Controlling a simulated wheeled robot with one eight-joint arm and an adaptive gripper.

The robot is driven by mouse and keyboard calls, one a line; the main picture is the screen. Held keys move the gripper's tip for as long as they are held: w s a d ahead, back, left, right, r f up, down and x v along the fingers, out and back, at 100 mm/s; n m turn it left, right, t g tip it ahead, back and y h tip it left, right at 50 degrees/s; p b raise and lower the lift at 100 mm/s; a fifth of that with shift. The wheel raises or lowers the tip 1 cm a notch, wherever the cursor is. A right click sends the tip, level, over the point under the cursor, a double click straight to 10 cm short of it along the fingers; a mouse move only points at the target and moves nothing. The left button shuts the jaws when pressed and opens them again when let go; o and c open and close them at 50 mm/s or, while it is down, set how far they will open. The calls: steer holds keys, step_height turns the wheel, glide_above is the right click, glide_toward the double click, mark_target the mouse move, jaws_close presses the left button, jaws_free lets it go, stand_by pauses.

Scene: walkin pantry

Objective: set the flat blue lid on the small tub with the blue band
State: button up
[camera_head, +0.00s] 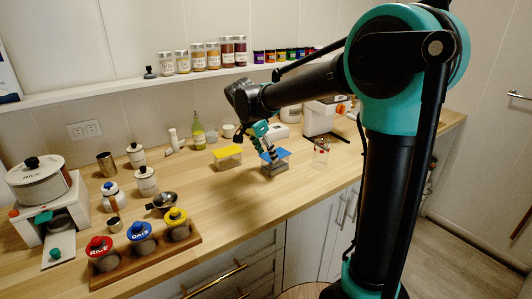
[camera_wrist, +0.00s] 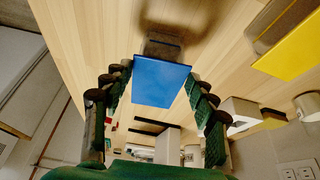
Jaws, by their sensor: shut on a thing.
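The flat blue lid (camera_head: 277,154) is level above a small greyish see-through tub (camera_head: 275,168) on the wooden counter. It also shows in the wrist view as a blue square (camera_wrist: 158,82), with the tub (camera_wrist: 163,46) partly showing past its edge. My gripper (camera_head: 269,148) is shut on the blue lid, with a green-padded finger on each side of it in the wrist view (camera_wrist: 160,76). I cannot tell whether the lid touches the tub's rim. The blue band on the tub cannot be made out.
A tub with a yellow lid (camera_head: 227,152) stands just left, and a clear jar (camera_head: 321,152) stands to the right. A wooden rack (camera_head: 150,255) of labelled jars is at the front left. Bottles and an appliance stand behind. The counter in front is clear.

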steer(key=shift+f, duration=0.2)
steer(key=o, duration=0.9)
steer(key=shift+r, duration=0.35)
steer(key=v, duration=1.1)
steer(key=shift+s+a+r, duration=0.1)
steer(key=shift+s+r, duration=0.05)
steer(key=shift+r, duration=0.25)
